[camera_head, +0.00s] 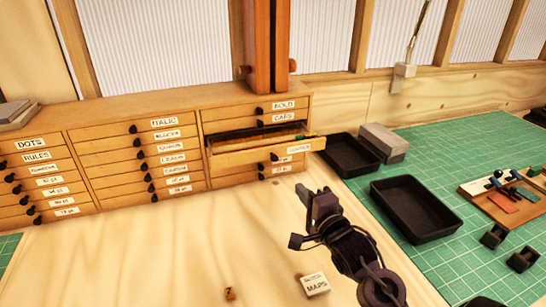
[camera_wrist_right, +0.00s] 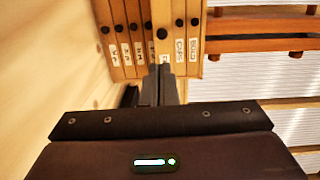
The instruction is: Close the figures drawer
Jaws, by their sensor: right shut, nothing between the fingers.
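One drawer (camera_head: 262,157) in the right column of the wooden cabinet is pulled out, below the drawer labelled CAPS. Its label is too small to read, so I cannot tell whether it says figures. Its front has a dark knob and its open inside shows. In the right wrist view a drawer front (camera_wrist_right: 162,50) with a dark knob stands just beyond the fingertips. My right gripper (camera_head: 302,193) is shut and empty, in front of and below the open drawer, apart from it. Its fingers also show in the right wrist view (camera_wrist_right: 163,85). My left gripper is not in view.
The cabinet's other drawers, such as ITALIC (camera_head: 164,123) and BOLD (camera_head: 284,105), look shut. A MAPS block (camera_head: 315,286) lies on the wooden top near my arm. Black trays (camera_head: 415,208) and a grey block (camera_head: 384,141) sit on the green mat at right. A wooden post stands behind the cabinet.

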